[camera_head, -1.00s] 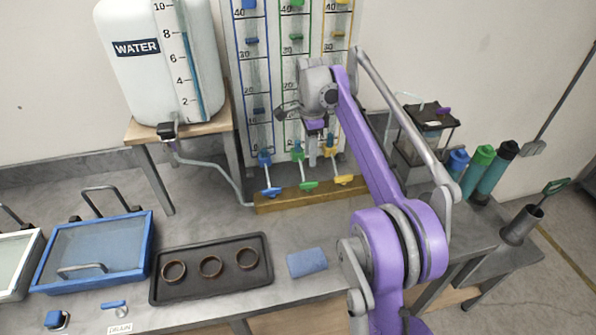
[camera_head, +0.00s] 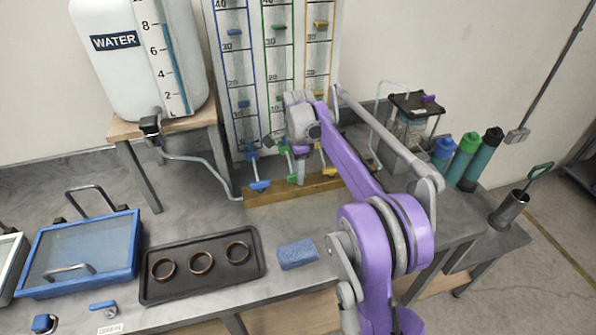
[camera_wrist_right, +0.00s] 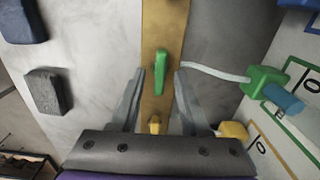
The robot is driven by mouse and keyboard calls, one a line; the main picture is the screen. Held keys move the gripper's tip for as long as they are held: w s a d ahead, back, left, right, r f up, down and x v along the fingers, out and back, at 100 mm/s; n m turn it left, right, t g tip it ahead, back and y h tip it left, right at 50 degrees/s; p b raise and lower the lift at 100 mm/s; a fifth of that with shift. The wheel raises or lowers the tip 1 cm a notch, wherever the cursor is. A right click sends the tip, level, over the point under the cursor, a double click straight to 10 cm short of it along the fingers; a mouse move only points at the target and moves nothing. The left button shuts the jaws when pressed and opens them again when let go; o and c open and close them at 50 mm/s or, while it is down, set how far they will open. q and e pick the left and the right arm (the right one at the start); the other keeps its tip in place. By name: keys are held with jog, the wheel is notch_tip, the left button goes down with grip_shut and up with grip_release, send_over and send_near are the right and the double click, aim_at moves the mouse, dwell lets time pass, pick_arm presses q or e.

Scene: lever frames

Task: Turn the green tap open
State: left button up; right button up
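The green tap has a green body (camera_wrist_right: 265,82) by the wall panel and a pale rod leading to its green handle (camera_wrist_right: 161,73) over the wooden rail (camera_wrist_right: 165,28). My right gripper (camera_wrist_right: 159,78) is open, with one finger on each side of the green handle; I cannot tell whether either finger touches it. In the head view my right gripper (camera_head: 299,178) is low at the rail and partly hides the green tap (camera_head: 286,150). The blue tap handle (camera_head: 260,186) is to its left and the yellow tap (camera_head: 328,170) to its right. My left gripper is not in view.
A yellow tap handle (camera_wrist_right: 154,124) lies close behind the fingers in the wrist view. A blue sponge (camera_head: 298,254) and a dark tray with rings (camera_head: 205,284) are on the bench in front. The water tank (camera_head: 135,55) stands left, bottles (camera_head: 466,157) right.

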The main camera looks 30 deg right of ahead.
grip_shut()
jog(key=shift+n, duration=0.4)
jog(key=n, duration=0.3)
jog(key=shift+n+p, duration=0.35)
jog(key=shift+n, duration=0.05)
jog(key=n, duration=0.4)
jog(key=shift+w+n, duration=0.15)
jog(key=shift+n, duration=0.15)
jog(key=n, duration=0.4)
jog(key=shift+a+p, duration=0.1)
jog(key=shift+p, duration=0.25)
jog(key=shift+n, duration=2.2)
